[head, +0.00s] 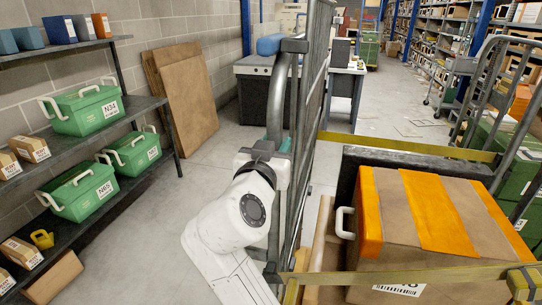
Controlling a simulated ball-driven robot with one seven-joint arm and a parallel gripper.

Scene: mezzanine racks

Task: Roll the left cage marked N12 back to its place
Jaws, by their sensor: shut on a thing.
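The roll cage (318,75) stands close in front of me, its grey mesh side panel seen nearly edge-on. No N12 mark is readable. My gripper (272,152) is shut on the cage's upright bar on the left side; its fingers are partly hidden by the bar and my wrist.
Left, a dark shelf (90,145) holds green crates (85,108), blue bins and small cartons. Brown boards (182,92) lean on the wall. A trolley (453,85) and racks stand right. Floor between shelf and cage is clear.

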